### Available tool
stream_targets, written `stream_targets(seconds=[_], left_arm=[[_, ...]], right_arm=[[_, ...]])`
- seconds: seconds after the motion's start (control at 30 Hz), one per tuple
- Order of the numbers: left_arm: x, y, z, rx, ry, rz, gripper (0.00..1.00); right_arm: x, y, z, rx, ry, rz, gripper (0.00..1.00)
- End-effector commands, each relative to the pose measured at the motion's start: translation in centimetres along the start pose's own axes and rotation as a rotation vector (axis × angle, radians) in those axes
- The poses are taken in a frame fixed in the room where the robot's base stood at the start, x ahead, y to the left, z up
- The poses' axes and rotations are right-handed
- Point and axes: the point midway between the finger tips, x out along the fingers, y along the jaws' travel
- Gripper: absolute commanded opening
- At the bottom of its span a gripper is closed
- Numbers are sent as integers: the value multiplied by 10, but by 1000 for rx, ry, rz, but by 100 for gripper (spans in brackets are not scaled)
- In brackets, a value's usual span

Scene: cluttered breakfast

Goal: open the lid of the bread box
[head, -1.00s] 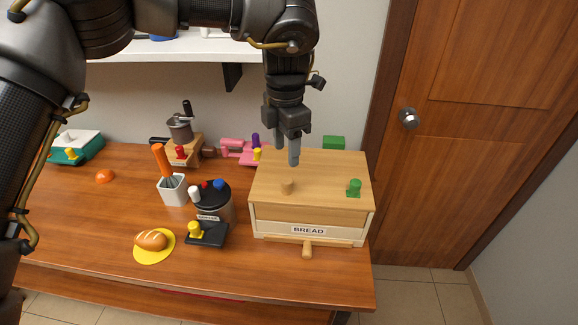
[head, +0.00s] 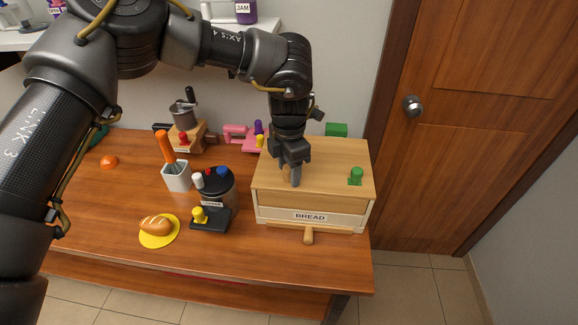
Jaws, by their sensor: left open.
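The bread box (head: 330,200) is a light wooden box with a BREAD label on its front, standing at the right end of the table. Its lid (head: 330,162) lies flat and closed on top. A green knob (head: 356,176) is on the lid's right part. My left gripper (head: 293,178) is open and points down at the lid's left part. It covers the small wooden knob there, and I cannot tell whether the fingers touch it. A wooden peg handle (head: 308,236) sticks out below the box front. My right gripper is not in view.
Left of the box stand a dark canister (head: 215,190), a black block with a yellow knob (head: 211,219) and a white utensil cup (head: 177,177). A bread roll (head: 155,225) lies on a yellow mat. A green block (head: 336,129) is behind the box. A door is at right.

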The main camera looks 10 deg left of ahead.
Motion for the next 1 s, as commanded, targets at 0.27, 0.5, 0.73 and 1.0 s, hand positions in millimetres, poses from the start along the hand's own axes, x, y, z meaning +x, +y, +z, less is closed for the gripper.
stream_targets(seconds=[0.27, 0.5, 0.73, 1.0], left_arm=[[3, 0, 0, 1, -1, 0, 50], [2, 0, 0, 1, -1, 0, 24], [2, 0, 0, 1, -1, 0, 0], [-4, -4, -4, -1, 10, -16, 0]], right_arm=[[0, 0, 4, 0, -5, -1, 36], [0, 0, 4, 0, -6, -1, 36], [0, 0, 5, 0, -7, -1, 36], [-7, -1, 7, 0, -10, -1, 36]])
